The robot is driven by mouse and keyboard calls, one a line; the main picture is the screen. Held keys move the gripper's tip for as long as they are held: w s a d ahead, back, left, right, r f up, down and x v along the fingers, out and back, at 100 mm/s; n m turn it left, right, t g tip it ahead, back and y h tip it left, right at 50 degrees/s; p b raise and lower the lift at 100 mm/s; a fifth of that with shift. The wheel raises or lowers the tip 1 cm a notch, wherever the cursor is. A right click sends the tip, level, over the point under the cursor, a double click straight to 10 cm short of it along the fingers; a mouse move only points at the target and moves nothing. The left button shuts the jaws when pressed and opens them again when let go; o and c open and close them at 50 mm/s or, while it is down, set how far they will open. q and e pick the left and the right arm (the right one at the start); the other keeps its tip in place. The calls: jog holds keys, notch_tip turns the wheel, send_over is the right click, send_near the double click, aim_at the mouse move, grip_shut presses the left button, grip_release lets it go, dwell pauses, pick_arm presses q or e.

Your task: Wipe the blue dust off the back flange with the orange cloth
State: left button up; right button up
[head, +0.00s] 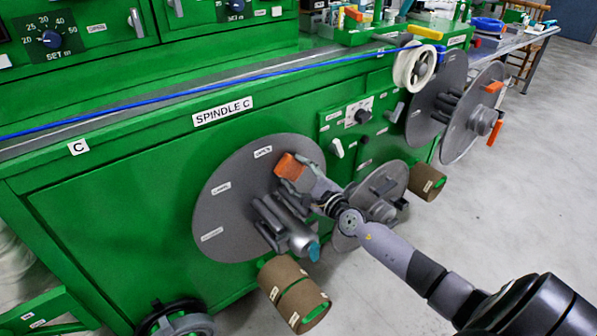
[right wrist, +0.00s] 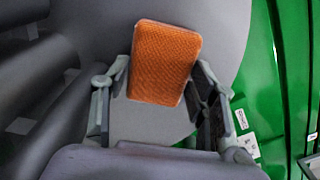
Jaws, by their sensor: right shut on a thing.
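The orange cloth (head: 289,166) is a small textured pad. My right gripper (head: 298,174) is shut on it and holds it at the upper right part of the large grey back flange (head: 225,205). In the right wrist view the cloth (right wrist: 163,62) sits between the two fingers (right wrist: 162,80), with the grey flange (right wrist: 100,35) behind it. I cannot tell whether the cloth touches the flange. No blue dust can be made out on the flange; the cloth and gripper cover part of it. My left gripper is not in view.
A grey spindle hub (head: 285,225) with a teal end sticks out from the flange, close to my gripper. Brown rolls (head: 290,292) are below. A blue cable (head: 150,101) runs along the green machine, to a white pulley (head: 413,67). Open floor (head: 480,220) lies to the right.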

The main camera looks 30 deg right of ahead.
jog(key=shift+s, duration=0.1)
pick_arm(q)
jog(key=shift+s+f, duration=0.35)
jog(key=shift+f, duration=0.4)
pick_arm(e)
jog(key=s, duration=0.5)
jog(key=shift+s+d, duration=0.25)
jog(key=shift+s, duration=0.15)
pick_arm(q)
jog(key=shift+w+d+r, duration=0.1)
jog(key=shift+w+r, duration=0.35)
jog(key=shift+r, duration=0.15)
pick_arm(e)
jog(key=shift+s+d, duration=0.15)
jog(key=shift+s, duration=1.35)
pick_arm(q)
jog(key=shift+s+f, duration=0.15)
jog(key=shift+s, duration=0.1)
pick_arm(e)
jog(key=shift+w, duration=0.1)
